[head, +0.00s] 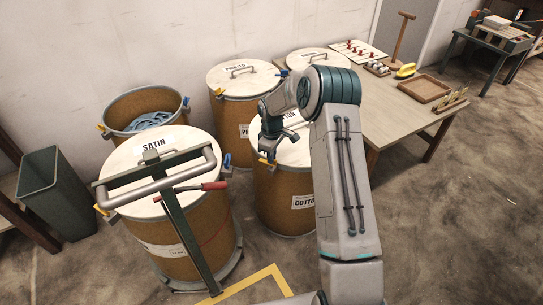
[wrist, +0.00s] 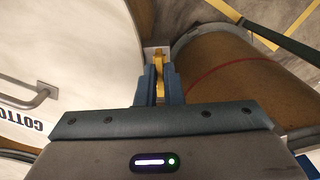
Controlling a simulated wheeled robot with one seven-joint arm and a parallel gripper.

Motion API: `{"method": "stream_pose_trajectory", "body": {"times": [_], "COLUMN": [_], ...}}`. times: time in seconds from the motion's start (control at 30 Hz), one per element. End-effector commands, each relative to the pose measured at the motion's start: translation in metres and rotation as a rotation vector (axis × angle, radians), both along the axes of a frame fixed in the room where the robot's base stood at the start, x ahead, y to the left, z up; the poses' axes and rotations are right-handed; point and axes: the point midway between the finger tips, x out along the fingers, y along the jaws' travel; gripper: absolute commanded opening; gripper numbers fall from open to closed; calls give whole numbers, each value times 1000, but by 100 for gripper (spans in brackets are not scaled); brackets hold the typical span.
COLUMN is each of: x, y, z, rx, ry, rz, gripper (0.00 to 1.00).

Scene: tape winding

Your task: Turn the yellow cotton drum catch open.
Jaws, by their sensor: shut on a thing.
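The cotton drum (head: 268,200) is a brown drum with a white lid, standing in front of the table, partly hidden by my arm. Its lid (wrist: 70,40) with a grey handle (wrist: 38,100) fills the left of the wrist view. The yellow catch (wrist: 159,58) is at the lid's edge, between my fingertips. My gripper (wrist: 159,88) is shut on the catch. In the head view my gripper (head: 269,150) is at the drum's left rim, and the catch shows as a small yellow bit (head: 266,161).
The satin drum (head: 195,240) stands close on the left, on a trolley with a grey handle bar (head: 160,184). An open drum (head: 150,103) and more lidded drums (head: 240,78) stand behind. A table (head: 390,115) with a tray (head: 424,89) is at right. Floor at right is clear.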

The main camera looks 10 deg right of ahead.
Motion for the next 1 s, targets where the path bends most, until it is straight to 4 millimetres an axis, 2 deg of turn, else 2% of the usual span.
{"method": "stream_pose_trajectory", "body": {"times": [0.03,0.1,0.47,0.57,1.0], "x": [1,1,1,1,1], "y": [0,0,0,0,0], "z": [1,1,6,19,114], "rx": [0,0,0,-1,-1], "ry": [-2,-2,-2,-3,-4], "rz": [2,2,0,1,0], "gripper": [13,29,29,29,29]}}
